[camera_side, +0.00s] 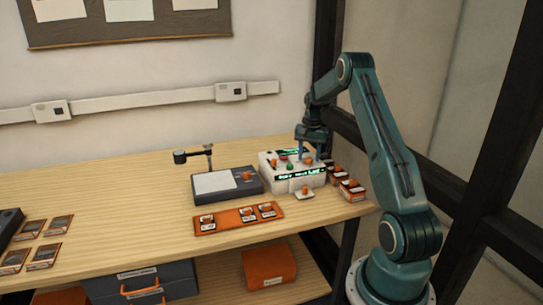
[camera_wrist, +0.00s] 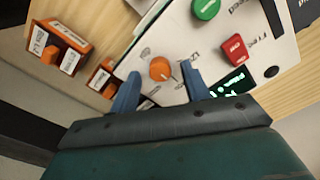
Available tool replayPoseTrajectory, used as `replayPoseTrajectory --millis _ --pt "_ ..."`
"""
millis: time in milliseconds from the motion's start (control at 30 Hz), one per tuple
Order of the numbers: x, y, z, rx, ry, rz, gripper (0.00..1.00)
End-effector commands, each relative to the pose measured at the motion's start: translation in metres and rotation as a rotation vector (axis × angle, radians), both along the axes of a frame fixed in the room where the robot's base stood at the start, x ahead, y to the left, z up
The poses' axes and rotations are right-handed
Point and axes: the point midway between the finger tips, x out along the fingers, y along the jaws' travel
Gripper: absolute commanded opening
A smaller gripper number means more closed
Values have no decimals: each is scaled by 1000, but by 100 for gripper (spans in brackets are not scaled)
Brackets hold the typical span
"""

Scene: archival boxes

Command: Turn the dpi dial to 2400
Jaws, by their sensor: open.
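The control box (camera_side: 268,163) is white, with coloured knobs on top and a lit green display on its front. In the wrist view its white panel (camera_wrist: 205,62) carries an orange round dial (camera_wrist: 160,69) with small printed marks around it. I cannot read these marks or the dial's setting clearly. My gripper (camera_wrist: 161,76) is open, with one blue finger on each side of the orange dial. I cannot tell whether the fingers touch it. In the side view my gripper (camera_side: 313,156) points down over the right part of the box.
A green knob (camera_wrist: 206,8) and a red knob (camera_wrist: 234,48) sit near the dial. Orange labelled boxes (camera_side: 352,190) stand at the table's right edge. A grey flatbed device (camera_side: 228,192) and an orange tray (camera_side: 220,227) lie left of the box. The table's back left is clear.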

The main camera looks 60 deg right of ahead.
Motion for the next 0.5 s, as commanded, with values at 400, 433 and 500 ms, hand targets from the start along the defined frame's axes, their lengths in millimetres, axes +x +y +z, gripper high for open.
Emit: replayPoseTrajectory --millis 400,433,500 --pt "-1 -1 57 -4 -3 -1 47" --pt "-1 -1 62 -4 -3 -1 47" --pt "-1 -1 75 -3 -3 -1 47"
